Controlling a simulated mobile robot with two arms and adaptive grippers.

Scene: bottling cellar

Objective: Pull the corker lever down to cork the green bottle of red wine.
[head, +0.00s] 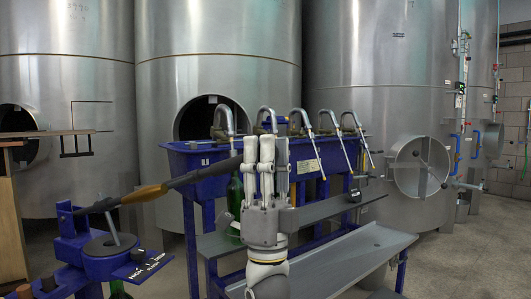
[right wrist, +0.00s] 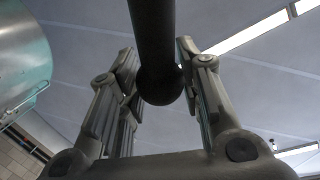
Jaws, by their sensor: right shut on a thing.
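The blue corker (head: 70,250) stands at the lower left of the head view. Its dark lever (head: 205,174), with a brown section, rises from the corker to the right and ends at my right gripper (head: 264,147). My right gripper points up and is shut on the lever's end. In the right wrist view the round knob of the lever (right wrist: 160,84) sits between the two fingers. A dark green shape (head: 118,289), perhaps the bottle, shows under the corker at the picture's bottom edge; most of it is out of frame. My left gripper is not in view.
A blue filling stand (head: 180,160) with several curved metal spouts is behind my right gripper. A green bottle (head: 235,206) stands there, partly covered by the gripper. A grey tray (head: 350,262) extends to the right. Large steel tanks (head: 375,60) fill the back. Floor (head: 480,250) is clear at right.

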